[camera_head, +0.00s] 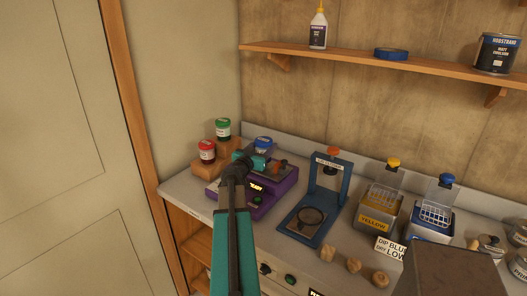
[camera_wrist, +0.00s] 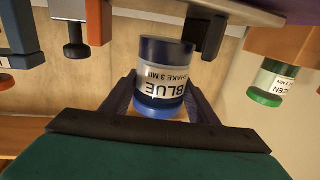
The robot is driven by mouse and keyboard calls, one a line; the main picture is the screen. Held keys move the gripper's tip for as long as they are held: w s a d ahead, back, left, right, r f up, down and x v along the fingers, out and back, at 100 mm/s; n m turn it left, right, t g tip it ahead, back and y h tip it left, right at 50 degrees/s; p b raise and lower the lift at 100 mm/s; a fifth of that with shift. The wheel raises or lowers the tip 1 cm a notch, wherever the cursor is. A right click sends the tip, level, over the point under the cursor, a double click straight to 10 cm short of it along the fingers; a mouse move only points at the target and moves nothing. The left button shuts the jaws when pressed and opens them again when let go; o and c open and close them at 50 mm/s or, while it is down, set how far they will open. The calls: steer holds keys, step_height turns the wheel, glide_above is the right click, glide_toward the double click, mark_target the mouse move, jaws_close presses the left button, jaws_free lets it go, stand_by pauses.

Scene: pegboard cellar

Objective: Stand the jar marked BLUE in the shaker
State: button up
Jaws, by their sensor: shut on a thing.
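The jar marked BLUE (camera_wrist: 162,75) has a blue lid and a white label; the wrist view shows it upside down. My gripper (camera_wrist: 160,108) is shut on it, one dark finger on each side near the lid. In the head view the jar (camera_head: 263,144) is upright above the purple shaker (camera_head: 270,201), and my gripper (camera_head: 252,161) reaches it from the front. The shaker's edge (camera_wrist: 240,8) shows at the top of the wrist view. My arm covers part of the shaker. I cannot tell whether the jar's base touches it.
A red-lidded jar (camera_head: 207,150) and a green-lidded jar (camera_head: 223,128) stand on wooden blocks left of the shaker. A blue press-like stand (camera_head: 327,190) is to the right. Yellow (camera_head: 378,213) and blue (camera_head: 432,222) dip tanks stand farther right. A shelf (camera_head: 400,62) runs above.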

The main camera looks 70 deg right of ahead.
steer(key=shift+f+p, duration=0.45)
steer(key=shift+f, duration=0.7)
steer(key=shift+f+b, duration=0.2)
steer(key=shift+b, duration=0.15)
steer(key=o, duration=1.3)
steer(key=shift+r+p, duration=0.25)
steer(key=shift+p, duration=0.2)
steer(key=shift+a+f+b, duration=0.2)
steer(key=shift+a+b, duration=0.3)
steer(key=shift+a, duration=0.35)
steer(key=shift+w+a+r+b, duration=0.15)
steer(key=shift+a+b, duration=0.3)
steer(key=shift+a, duration=1.3)
steer(key=shift+w+a+f+b, duration=0.1)
steer(key=shift+w+a+b, duration=0.25)
steer(key=shift+a, duration=1.35)
steer(key=shift+w+a+r+b, duration=0.1)
steer(key=shift+a+b, duration=0.45)
steer(key=shift+a, duration=1.2)
